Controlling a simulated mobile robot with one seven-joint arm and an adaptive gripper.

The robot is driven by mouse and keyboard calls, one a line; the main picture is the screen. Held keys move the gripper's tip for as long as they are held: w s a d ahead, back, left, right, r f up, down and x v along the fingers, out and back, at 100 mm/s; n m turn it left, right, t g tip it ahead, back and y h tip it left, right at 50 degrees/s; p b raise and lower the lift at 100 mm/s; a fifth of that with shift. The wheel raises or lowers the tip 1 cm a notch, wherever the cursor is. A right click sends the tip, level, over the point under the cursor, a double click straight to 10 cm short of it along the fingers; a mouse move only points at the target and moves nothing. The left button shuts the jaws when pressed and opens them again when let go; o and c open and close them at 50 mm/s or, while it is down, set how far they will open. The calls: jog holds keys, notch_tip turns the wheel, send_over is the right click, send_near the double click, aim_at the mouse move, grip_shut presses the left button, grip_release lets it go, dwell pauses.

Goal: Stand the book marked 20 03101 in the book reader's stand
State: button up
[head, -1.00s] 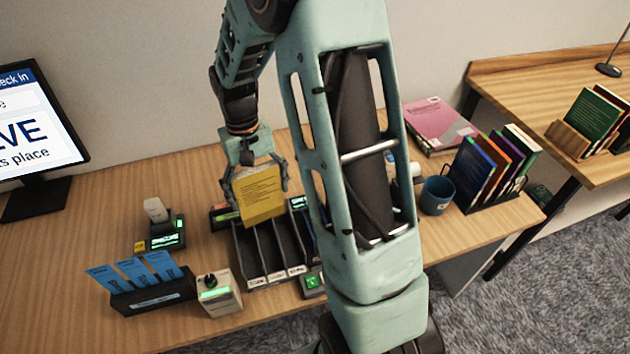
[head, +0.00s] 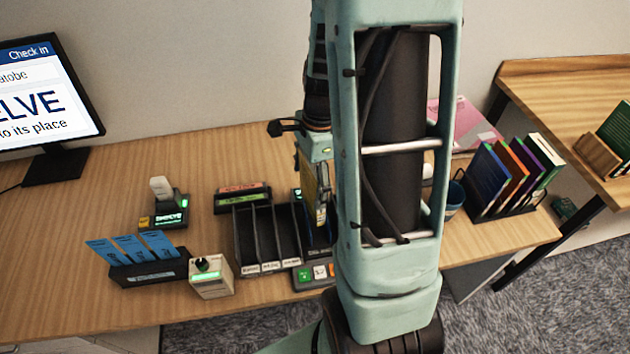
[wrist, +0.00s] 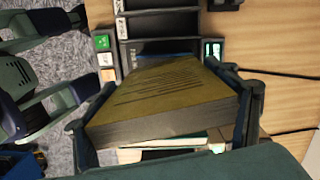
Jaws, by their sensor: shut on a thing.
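My gripper (wrist: 168,112) is shut on a thick yellow book (wrist: 175,90), with one finger along each side. The book's cover has lines of dark print, too small to read, so I cannot confirm its number. In the head view my gripper (head: 316,165) holds the book (head: 322,190) upright, nearly edge-on, above the right part of a black slotted rack (head: 242,240); my arm hides part of it. A dark blue item (wrist: 165,48) shows in a slot just beyond the book in the wrist view. I cannot tell which fixture is the book reader's stand.
A device with red and green displays (head: 243,197) stands behind the rack. A scanner (head: 163,205), blue cards in a holder (head: 150,268) and a small knobbed box (head: 210,277) are to the left. Upright books (head: 515,170) and a blue mug (head: 454,200) are to the right.

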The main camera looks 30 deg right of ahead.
jog(key=f+b, duration=0.2)
jog(key=f, duration=0.1)
jog(key=f+m+b, duration=0.1)
jog(key=f+b, duration=0.1)
jog(key=f, duration=0.1)
jog(key=d+f+m+b, duration=0.1)
jog(key=f+b, duration=0.2)
jog(key=shift+s+f, duration=0.1)
jog(key=shift+s, duration=0.3)
jog(key=shift+f+b, duration=0.55)
dwell(0.4)
jog(key=o, duration=2)
jog(key=shift+c, duration=0.2)
jog(key=shift+r, duration=0.1)
notch_tip(320, 180, up, 12)
jog(key=d, duration=0.1)
jog(key=shift+s+d, duration=0.2)
